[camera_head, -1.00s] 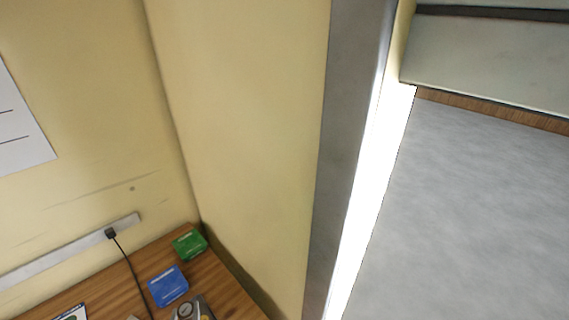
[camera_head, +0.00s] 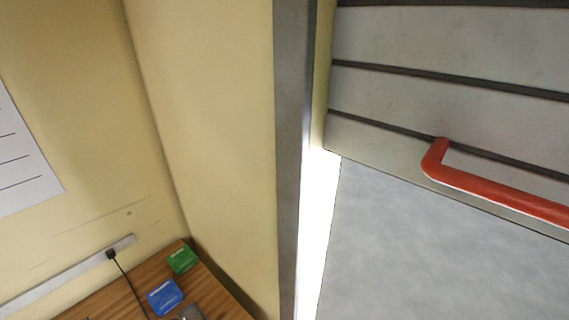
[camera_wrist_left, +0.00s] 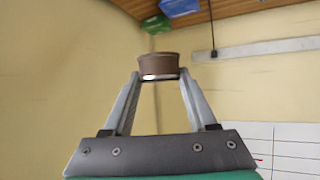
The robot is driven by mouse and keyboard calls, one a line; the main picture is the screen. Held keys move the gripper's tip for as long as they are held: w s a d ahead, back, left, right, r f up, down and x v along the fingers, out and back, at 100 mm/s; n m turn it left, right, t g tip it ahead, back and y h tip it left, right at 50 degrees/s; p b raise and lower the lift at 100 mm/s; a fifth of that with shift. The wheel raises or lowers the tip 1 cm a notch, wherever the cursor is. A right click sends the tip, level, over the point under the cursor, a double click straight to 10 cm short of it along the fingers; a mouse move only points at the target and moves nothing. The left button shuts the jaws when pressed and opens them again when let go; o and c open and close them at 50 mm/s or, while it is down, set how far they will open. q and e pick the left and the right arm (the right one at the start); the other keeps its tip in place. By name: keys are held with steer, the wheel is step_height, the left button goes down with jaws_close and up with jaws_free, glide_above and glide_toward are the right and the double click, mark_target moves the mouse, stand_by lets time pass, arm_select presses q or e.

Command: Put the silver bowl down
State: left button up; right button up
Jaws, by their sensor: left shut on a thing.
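My left gripper (camera_wrist_left: 160,75) shows in the left wrist view only. Its two fingers are shut on a small round brownish-grey thing (camera_wrist_left: 158,64) with a bright edge, held between the fingertips. It may be the silver bowl, but its colour looks more brown than silver here. The wrist view appears upside down, and the held thing seems clear of the wooden table (camera_wrist_left: 230,10). In the head view, neither gripper nor the bowl shows.
The wooden table (camera_head: 115,297) in the lower left corner carries a green box (camera_head: 182,260) and a blue box (camera_head: 165,297). A cable (camera_head: 128,280) hangs onto it. A yellow wall and grey post (camera_head: 290,150) stand right of it. A red handle (camera_head: 495,190) crosses grey panels.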

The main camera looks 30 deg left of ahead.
arm_select(q)
step_height(320, 180, up, 5)
steer(key=p, duration=0.2)
steer(key=shift+r+p, duration=0.2)
steer(key=shift+p, duration=0.2)
steer(key=shift+f, duration=0.1)
arm_select(e)
step_height(320, 180, up, 5)
steer(key=shift+r, duration=0.1)
